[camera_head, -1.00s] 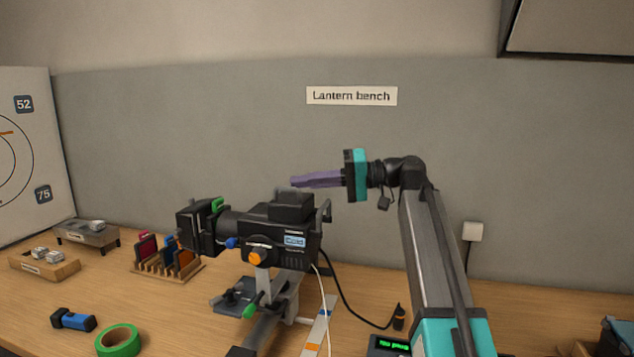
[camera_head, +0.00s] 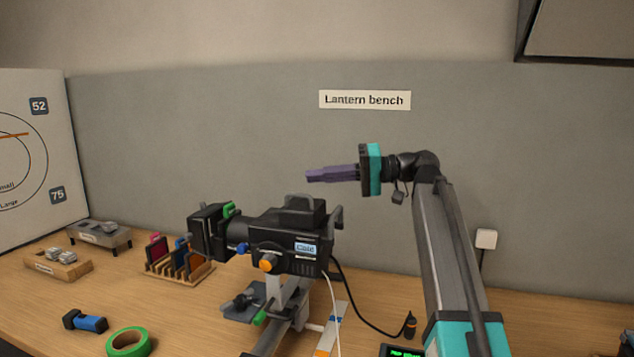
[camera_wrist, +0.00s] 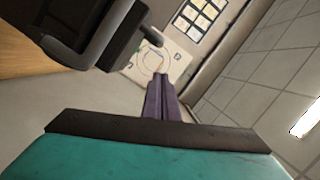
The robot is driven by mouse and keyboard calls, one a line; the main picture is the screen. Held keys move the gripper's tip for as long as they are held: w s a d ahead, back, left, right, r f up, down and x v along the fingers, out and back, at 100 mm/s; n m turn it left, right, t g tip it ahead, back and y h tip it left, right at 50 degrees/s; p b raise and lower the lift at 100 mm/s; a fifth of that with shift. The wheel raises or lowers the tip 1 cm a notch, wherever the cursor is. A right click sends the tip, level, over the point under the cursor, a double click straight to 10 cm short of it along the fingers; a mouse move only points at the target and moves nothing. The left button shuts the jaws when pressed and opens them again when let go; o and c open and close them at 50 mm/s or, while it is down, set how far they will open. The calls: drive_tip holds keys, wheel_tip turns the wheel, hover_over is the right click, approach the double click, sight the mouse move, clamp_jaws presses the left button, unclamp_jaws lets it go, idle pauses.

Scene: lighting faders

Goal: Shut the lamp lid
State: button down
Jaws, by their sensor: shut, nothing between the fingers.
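The black lantern (camera_head: 282,233) stands on its mount on the bench, its lens end to the left. Its lamp housing has a raised black top piece (camera_head: 304,208) where the lid is. I cannot tell from here whether the lid lies fully shut. My gripper (camera_head: 308,176) is above the lantern, pointing left, with its purple fingers together and empty. A gap shows between the fingers and the top piece. In the wrist view the shut fingers (camera_wrist: 158,82) show in the middle, and the dark lantern housing (camera_wrist: 85,30) fills the upper left.
A rack of colour slides (camera_head: 178,262), a green tape roll (camera_head: 129,342) and a blue-black torch-like item (camera_head: 86,321) lie to the left. A cable (camera_head: 357,313) runs right of the lantern. A target board (camera_head: 38,160) stands far left.

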drive_tip(key=s+d+r+b, duration=0.1)
drive_tip(key=d, duration=0.9)
drive_tip(key=shift+r+b, duration=0.25)
drive_tip(key=shift+b, duration=0.1)
